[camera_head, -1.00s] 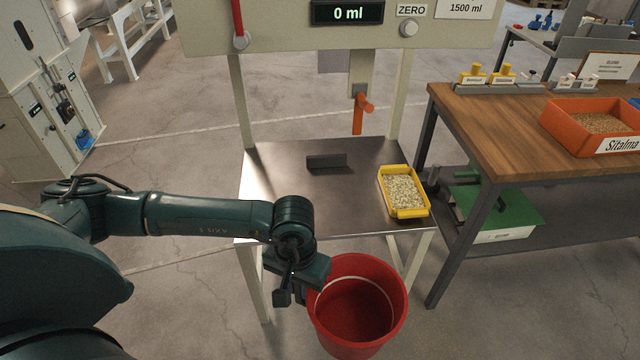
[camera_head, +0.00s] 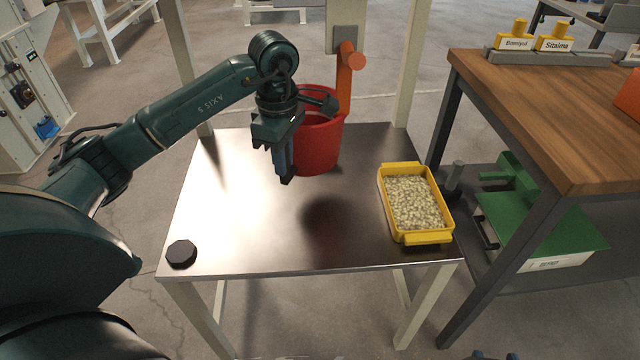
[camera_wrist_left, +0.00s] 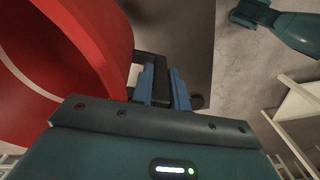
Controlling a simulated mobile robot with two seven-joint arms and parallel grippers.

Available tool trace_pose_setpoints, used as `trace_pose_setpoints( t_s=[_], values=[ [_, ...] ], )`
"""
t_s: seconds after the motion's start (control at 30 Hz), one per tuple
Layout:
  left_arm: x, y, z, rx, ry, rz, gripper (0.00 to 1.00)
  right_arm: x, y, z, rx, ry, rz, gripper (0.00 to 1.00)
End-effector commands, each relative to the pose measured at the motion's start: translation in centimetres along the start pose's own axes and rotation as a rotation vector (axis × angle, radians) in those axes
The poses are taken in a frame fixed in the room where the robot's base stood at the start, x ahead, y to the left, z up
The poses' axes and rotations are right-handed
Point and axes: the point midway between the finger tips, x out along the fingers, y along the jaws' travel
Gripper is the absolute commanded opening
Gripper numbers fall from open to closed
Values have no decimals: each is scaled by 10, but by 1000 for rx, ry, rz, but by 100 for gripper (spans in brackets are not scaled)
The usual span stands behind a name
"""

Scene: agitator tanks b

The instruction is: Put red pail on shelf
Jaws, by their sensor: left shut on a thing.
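The red pail (camera_head: 318,148) is upright behind my left gripper in the head view, over the back of the steel shelf (camera_head: 240,220). A dark shadow lies on the shelf in front of it; the pail appears raised. My left gripper (camera_head: 286,168) is shut on the pail at its near left side and hides part of it. The left wrist view shows the pail's red wall (camera_wrist_left: 85,45) beside the blue fingers (camera_wrist_left: 163,85). At the bottom edge of the head view a small dark-blue tip, possibly my right gripper (camera_head: 492,356), barely shows.
A yellow tray of pale pellets (camera_head: 413,203) stands on the shelf's right side. A black knob-like piece (camera_head: 181,253) lies at its front left corner. An orange valve handle (camera_head: 346,75) hangs close to the pail. A wooden workbench (camera_head: 530,120) stands right; the shelf's middle front is clear.

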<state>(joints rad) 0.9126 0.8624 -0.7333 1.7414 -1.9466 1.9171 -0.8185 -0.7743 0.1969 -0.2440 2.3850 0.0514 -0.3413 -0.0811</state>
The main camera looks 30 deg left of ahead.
Motion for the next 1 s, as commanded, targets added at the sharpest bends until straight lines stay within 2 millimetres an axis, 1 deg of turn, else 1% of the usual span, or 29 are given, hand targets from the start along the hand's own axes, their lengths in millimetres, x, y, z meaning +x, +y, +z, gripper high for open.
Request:
trace_pose_setpoints(
  t_s=[0.03, 0.13, 0.3, 0.4, 0.57, 0.73, 0.8, 1.0],
  values=[
    [4, 1, -1, -23, -1, 2, 0, 1, -1, 4, -1, 3, -2, 36],
    [16, 1, -2, -44, -1, -3, 0, 2, -1, 6, -6, 4, -4, 36],
    [47, 0, -3, -45, 1, -3, 0, 6, -3, 10, -22, -2, -10, 36],
    [58, 1, -2, -43, -1, 0, 0, 7, -3, 11, -29, -4, -12, 36],
    [70, 1, -2, -42, 0, 0, 0, 8, -4, 13, -34, -7, -14, 36],
    [95, 0, -2, -42, -1, -2, 0, 11, -5, 18, -45, -12, -19, 36],
    [99, 1, -2, -41, -1, 2, 0, 12, -6, 19, -48, -14, -21, 36],
    [99, 1, -2, -41, 0, 3, 0, 12, -6, 18, -48, -15, -21, 36]
  ],
)
